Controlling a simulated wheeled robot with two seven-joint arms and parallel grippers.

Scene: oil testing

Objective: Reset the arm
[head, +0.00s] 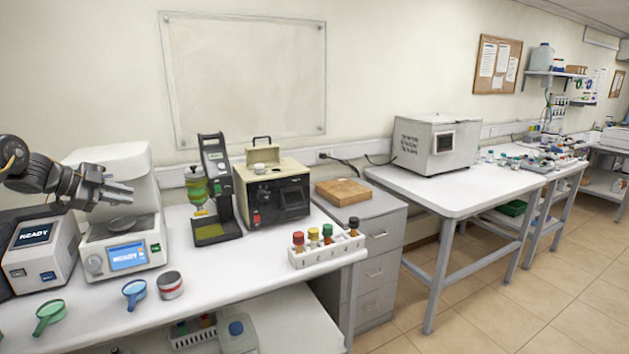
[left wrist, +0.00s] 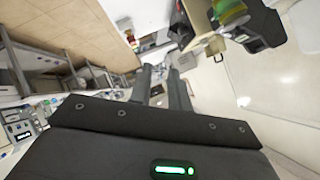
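My left arm comes in from the left in the head view. My left gripper (head: 128,193) hangs in the air in front of the white instrument with the blue READY screen (head: 127,255), above its round pan. In the left wrist view the two dark fingers (left wrist: 161,84) stand apart with nothing between them. The gripper is open and empty. My right gripper is in neither view.
On the white bench (head: 215,285) are a smaller READY device (head: 42,252), a green-handled scoop (head: 48,315), a blue scoop (head: 134,292), a tin (head: 170,286), a black stand (head: 217,190), a beige tester (head: 272,195) and a vial rack (head: 327,250).

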